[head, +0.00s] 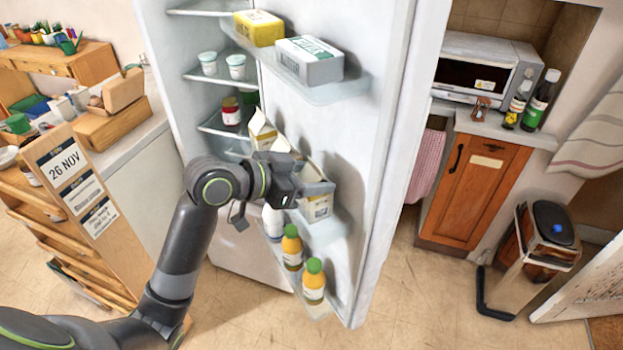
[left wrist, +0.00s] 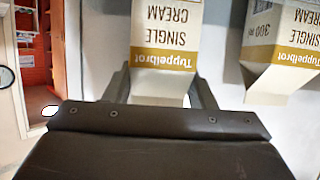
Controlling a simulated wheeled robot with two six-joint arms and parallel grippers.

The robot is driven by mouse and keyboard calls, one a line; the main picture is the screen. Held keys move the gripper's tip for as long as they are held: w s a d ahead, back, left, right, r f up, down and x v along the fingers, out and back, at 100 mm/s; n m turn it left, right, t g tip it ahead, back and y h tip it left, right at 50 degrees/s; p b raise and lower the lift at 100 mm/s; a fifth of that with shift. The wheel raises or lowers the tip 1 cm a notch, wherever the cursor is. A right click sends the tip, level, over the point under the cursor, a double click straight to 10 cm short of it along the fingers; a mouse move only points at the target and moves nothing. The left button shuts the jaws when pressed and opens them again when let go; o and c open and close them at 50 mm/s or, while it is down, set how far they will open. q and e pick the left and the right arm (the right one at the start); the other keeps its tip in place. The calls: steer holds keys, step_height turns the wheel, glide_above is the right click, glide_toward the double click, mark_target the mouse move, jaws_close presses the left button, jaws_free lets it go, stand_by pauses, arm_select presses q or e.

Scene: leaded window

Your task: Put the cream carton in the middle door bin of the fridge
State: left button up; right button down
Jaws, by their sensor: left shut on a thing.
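My left gripper (head: 300,187) is shut on a cream carton (head: 319,208) at the middle door bin (head: 338,226) of the open fridge door. In the left wrist view the carton (left wrist: 165,30) stands between the fingers, its "SINGLE CREAM" print upside down. The gripper hides part of the carton and bin in the head view; I cannot tell whether the carton touches the bin floor. A second, similar carton (left wrist: 285,45) is beside it, apart, in the left wrist view; a gabled carton top (head: 262,130) shows behind the gripper in the head view. My right gripper is not in view.
Juice bottles (head: 313,281) with green caps stand in the lower bin. Fridge shelves hold white pots (head: 236,66) and a jar (head: 231,112). A counter (head: 140,130) is left.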

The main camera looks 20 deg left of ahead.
arm_select(q)
steer(key=shift+s+a+f, duration=0.1)
steer(key=shift+s+f, duration=0.05)
steer(key=shift+f, duration=0.35)
steer(key=o, duration=0.7)
steer(key=shift+f, duration=0.25)
steer(key=o, duration=0.5)
steer(key=shift+r, duration=0.1)
